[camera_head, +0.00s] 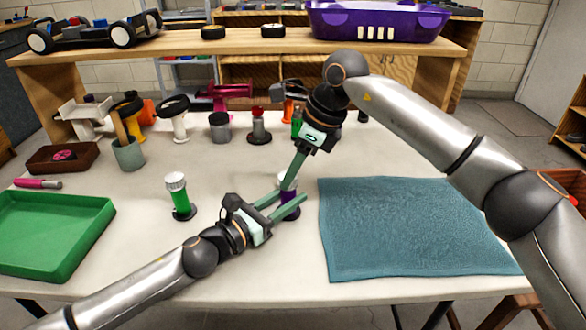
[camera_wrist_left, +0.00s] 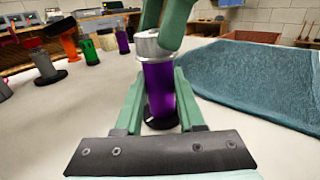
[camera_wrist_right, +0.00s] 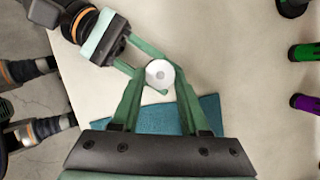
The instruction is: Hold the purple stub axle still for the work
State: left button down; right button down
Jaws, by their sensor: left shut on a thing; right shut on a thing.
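The purple stub axle (camera_wrist_left: 160,90) stands upright on a black round base on the table, with a silver cap (camera_wrist_left: 152,42) on top. In the head view it is partly hidden by my fingers (camera_head: 290,196). My left gripper (camera_head: 291,201) has its green fingers closed on the purple body from both sides, low over the table. My right gripper (camera_wrist_right: 160,80) comes down from above, and its fingers are closed on the silver cap, whose round top shows in the right wrist view (camera_wrist_right: 158,72).
A green stub axle (camera_head: 180,200) with a silver cap stands to the left. A green tray (camera_head: 50,270) lies front left and a blue towel (camera_head: 410,230) lies right. Several parts and holders stand along the back, with a wooden shelf (camera_head: 240,44) behind.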

jog(key=m, duration=0.2)
jog(key=m+t, duration=0.1)
jog(key=m, duration=0.1)
jog(key=m+t+h, duration=0.1)
jog(key=m, duration=0.1)
jog(key=shift+s+a, duration=0.15)
jog(key=shift+s, duration=0.1)
jog(key=m, duration=0.2)
jog(key=m+h, duration=0.1)
jog(key=m, duration=0.1)
jog(key=m+t+h, duration=0.1)
jog(key=shift+s+a+m, duration=0.1)
jog(key=shift+a+m, duration=0.15)
jog(key=shift+m, duration=0.15)
jog(key=m+h, duration=0.1)
jog(key=m, duration=0.3)
jog(key=m+h, duration=0.1)
jog(key=m, duration=0.1)
jog(key=shift+a+h, duration=0.25)
jog(key=shift+h, duration=0.05)
jog(key=m+h, duration=0.1)
jog(key=m, duration=0.2)
jog(key=m+g, duration=0.1)
jog(key=m, duration=0.1)
jog(key=shift+a+m+h, duration=0.2)
jog(key=shift+m+h, duration=0.2)
jog(key=shift+c, duration=1.9)
grip_release()
jog(key=v, duration=1.2)
jog(key=shift+w, duration=0.25)
